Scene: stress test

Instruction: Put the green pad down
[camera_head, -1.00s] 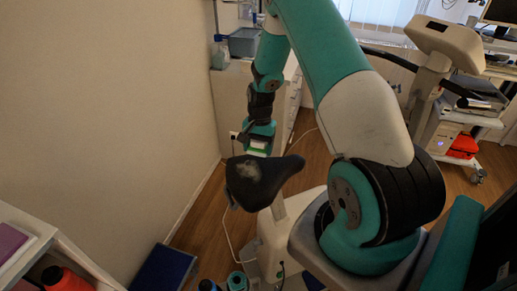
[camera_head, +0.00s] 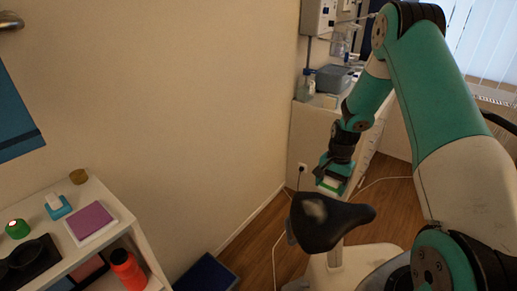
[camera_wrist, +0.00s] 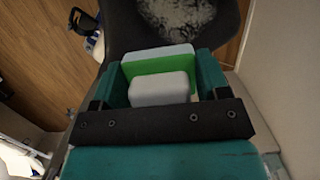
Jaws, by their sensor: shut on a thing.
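My gripper (camera_head: 334,180) hangs above the black bike saddle and is shut on the green pad (camera_head: 331,185). In the wrist view the pad (camera_wrist: 162,64) shows a green face and a pale edge between the two teal fingers (camera_wrist: 163,78). A rounded white block (camera_wrist: 158,90) partly covers it there. In the head view only a small green and white part of the pad shows under the fingers. I cannot tell how far the pad is above the saddle.
The worn black saddle (camera_head: 322,222) stands close below my gripper. A white shelf (camera_head: 145,245) at the lower left bears a purple pad (camera_head: 90,221), a green object (camera_head: 17,229) and other items. A red bottle (camera_head: 127,268) stands lower. A dark blue box (camera_head: 207,274) is on the floor.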

